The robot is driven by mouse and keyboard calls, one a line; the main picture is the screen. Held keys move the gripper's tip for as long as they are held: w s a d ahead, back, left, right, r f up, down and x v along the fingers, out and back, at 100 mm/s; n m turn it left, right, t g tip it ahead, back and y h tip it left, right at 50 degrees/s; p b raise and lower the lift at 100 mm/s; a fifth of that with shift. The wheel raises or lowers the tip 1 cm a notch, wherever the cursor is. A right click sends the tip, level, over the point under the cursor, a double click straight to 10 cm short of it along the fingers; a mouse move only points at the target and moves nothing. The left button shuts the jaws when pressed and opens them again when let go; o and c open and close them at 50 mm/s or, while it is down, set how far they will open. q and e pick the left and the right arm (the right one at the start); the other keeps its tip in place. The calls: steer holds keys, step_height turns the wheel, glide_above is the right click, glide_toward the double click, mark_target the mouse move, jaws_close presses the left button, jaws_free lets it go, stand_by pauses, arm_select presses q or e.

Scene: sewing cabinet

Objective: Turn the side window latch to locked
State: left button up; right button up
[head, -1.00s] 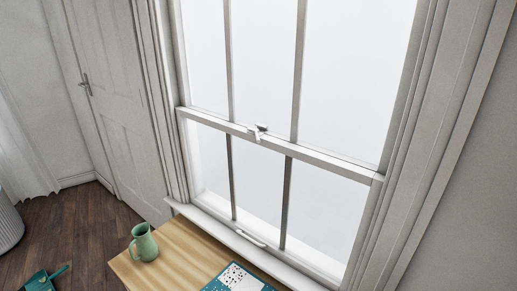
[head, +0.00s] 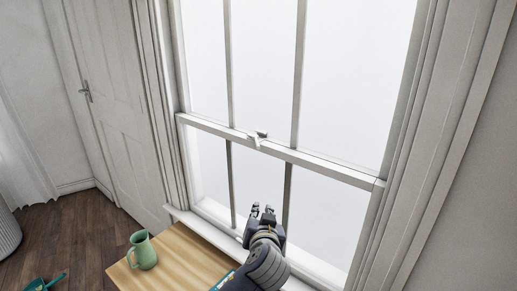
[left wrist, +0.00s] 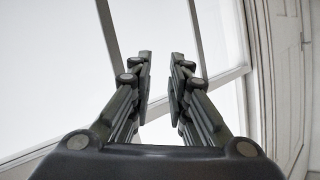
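The side window latch (head: 258,138) is a small pale fitting with a darker part, on the middle rail of the sash window (head: 330,168). My left gripper (head: 262,208) is in front of the lower panes, below the latch and apart from it. In the left wrist view its two fingers (left wrist: 160,75) are spread with an empty gap between them. Window bars and the pale rail show beyond the fingers; I cannot make out the latch there. My right gripper is not in view.
A green jug (head: 143,250) stands on the wooden table top (head: 185,257) below the window. A white panelled door (head: 115,120) is at the left. A teal dustpan-like item (head: 42,284) lies on the dark floor. The space before the upper panes is clear.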

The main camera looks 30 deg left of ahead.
mark_target(258, 146)
arm_select(q)
steer(key=w+a+r+n+t+y, duration=0.25)
steer(key=w+r, duration=0.25)
steer(key=r, duration=0.7)
steer(key=shift+y, duration=0.35)
steer(key=p+x, duration=0.1)
steer(key=x, duration=0.8)
steer(key=shift+p, duration=0.35)
steer(key=shift+x, duration=0.9)
steer(key=shift+f, duration=0.15)
jaws_close()
